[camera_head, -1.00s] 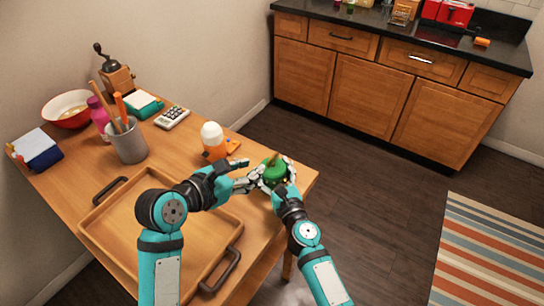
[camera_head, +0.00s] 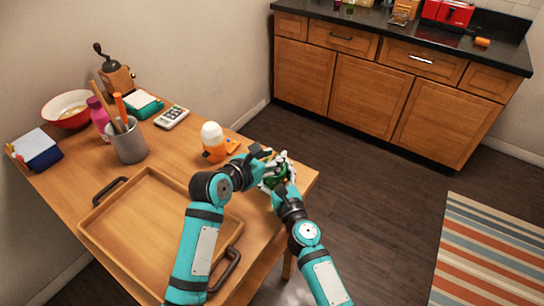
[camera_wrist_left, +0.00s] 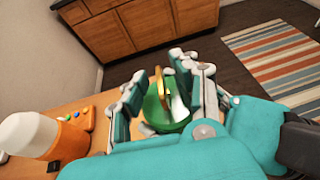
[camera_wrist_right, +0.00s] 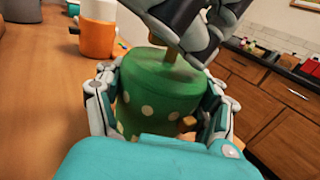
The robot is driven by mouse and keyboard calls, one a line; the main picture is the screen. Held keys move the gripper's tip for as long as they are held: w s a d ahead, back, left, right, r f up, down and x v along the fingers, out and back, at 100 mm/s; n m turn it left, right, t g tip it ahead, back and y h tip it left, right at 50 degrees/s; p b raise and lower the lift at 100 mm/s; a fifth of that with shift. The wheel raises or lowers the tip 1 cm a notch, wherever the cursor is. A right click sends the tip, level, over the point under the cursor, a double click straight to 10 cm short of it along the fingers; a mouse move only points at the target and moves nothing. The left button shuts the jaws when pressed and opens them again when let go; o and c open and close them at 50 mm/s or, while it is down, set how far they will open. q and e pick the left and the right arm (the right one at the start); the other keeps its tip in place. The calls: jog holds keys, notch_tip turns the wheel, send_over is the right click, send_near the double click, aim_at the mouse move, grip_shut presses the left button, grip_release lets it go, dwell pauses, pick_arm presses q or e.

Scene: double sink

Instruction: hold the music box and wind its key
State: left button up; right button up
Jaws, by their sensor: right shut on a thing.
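The music box (camera_wrist_right: 150,90) is a green cylinder with pale dots, upright in the right wrist view. A small brown knob (camera_wrist_right: 187,124) sticks out of its side. My right gripper (camera_head: 278,183) is shut around the body of the box, near the table's right corner. The key (camera_wrist_left: 160,88) shows gold-brown on top of the box in the left wrist view. My left gripper (camera_wrist_left: 166,75) is above the box, its fingers apart on either side of the key. In the right wrist view the left fingers hide most of the key.
A white-and-orange object (camera_head: 213,142) stands left of the box on the table. The wooden tray (camera_head: 150,225) lies in front of it, below my left arm. A grey cup of utensils (camera_head: 128,142), a bowl (camera_head: 72,108) and a calculator (camera_head: 172,117) are farther back.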

pick_arm(q)
grip_shut()
jog(key=shift+w+m+h, duration=0.1)
jog(key=shift+m+h, duration=0.2)
dwell(0.3)
jog(key=m+g+h, duration=0.2)
jog(key=shift+a+m+g, duration=0.1)
jog(key=shift+m+g, duration=0.2)
jog(key=m+g+h, duration=0.2)
jog(key=m+g, duration=0.1)
jog(key=shift+w+m+g, duration=0.1)
jog(key=shift+m+g, duration=0.2)
jog(key=m+g+h, duration=0.1)
jog(key=m+g, duration=0.3)
jog(key=g, duration=0.1)
jog(key=shift+w, duration=0.1)
jog(key=shift+m+g, duration=1.4)
jog(key=shift+f+m+g+y, duration=0.1)
jog(key=shift+m+g+y, duration=0.2)
jog(key=shift+g, duration=0.1)
grip_release()
